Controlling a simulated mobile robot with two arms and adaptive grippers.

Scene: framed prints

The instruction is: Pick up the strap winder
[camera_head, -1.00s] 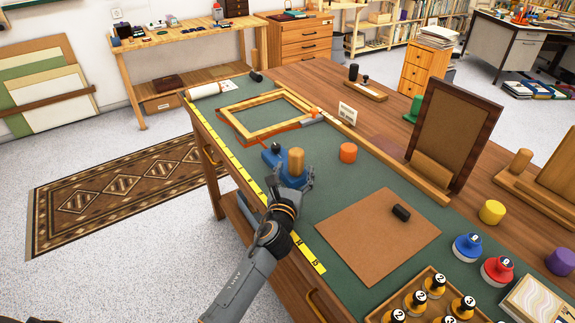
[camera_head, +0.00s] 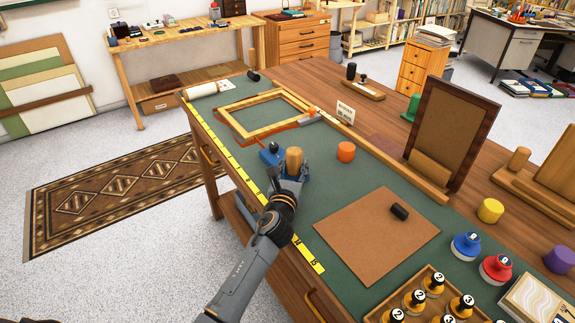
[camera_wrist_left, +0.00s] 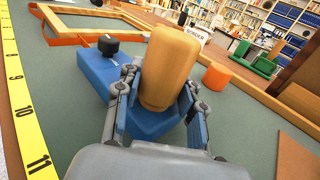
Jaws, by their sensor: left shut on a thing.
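The strap winder has a blue body (camera_head: 270,154) with a black knob (camera_head: 275,146) and an upright wooden handle (camera_head: 293,160). It rests on the green mat at the near corner of a wooden frame with an orange strap around it. In the left wrist view the blue body (camera_wrist_left: 98,72) and the wooden handle (camera_wrist_left: 167,68) fill the middle. My left gripper (camera_head: 290,176) is shut on the winder, its fingers on either side at the base of the handle. The fingers hide part of the blue body. My right gripper is out of view.
The wooden frame (camera_head: 238,127) lies beyond the winder. An orange cylinder (camera_head: 346,151) stands to its right. A brown board (camera_head: 375,235) with a black block (camera_head: 399,211) lies nearer. A yellow ruler (camera_head: 230,158) runs along the table edge. An upright picture (camera_head: 450,130) stands at the right.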

